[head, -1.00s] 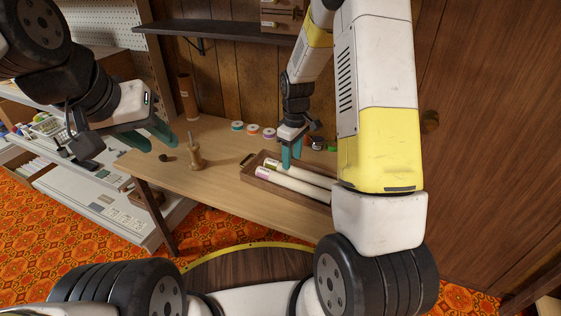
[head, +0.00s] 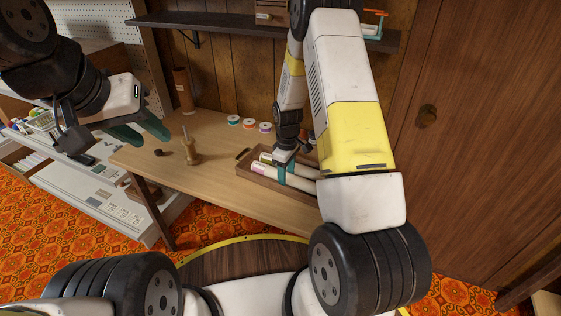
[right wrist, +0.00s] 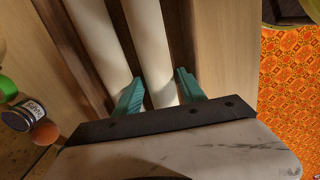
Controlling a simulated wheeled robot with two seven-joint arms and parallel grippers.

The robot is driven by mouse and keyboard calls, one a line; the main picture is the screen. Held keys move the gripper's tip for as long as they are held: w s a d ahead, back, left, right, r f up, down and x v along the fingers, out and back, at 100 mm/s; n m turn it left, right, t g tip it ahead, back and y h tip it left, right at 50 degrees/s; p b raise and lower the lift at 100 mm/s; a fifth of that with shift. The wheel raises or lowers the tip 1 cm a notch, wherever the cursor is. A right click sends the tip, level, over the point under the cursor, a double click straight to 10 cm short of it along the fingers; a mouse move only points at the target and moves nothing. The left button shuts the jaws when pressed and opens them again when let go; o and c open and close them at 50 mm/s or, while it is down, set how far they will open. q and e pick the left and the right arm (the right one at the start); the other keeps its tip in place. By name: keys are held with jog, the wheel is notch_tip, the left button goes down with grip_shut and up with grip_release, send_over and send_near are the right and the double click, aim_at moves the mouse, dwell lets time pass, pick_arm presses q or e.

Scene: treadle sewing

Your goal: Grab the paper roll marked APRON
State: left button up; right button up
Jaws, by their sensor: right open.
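Two white paper rolls lie side by side in a wooden tray (head: 242,167) on the table. The far roll (head: 302,170) has a yellowish label at its left end, and the near roll (head: 300,183) has a pinkish one. I cannot read either label, so I cannot tell which is marked APRON. My right gripper (head: 285,174) is open and lowered over the tray. In the right wrist view its teal fingers (right wrist: 160,90) stand on either side of the near roll (right wrist: 150,45), with the far roll (right wrist: 95,35) outside them. My left gripper (head: 140,132) is open and empty above the table's left part.
A wooden spindle (head: 190,152) and a small dark item (head: 159,152) stand on the table's left part. Several ribbon spools (head: 249,123) sit behind the tray. A brown tube (head: 183,88) stands at the back. A dark shelf (head: 220,24) runs along the wall above.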

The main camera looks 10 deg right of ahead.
jog(key=c, duration=1)
grip_shut()
jog(key=shift+r, duration=0.15)
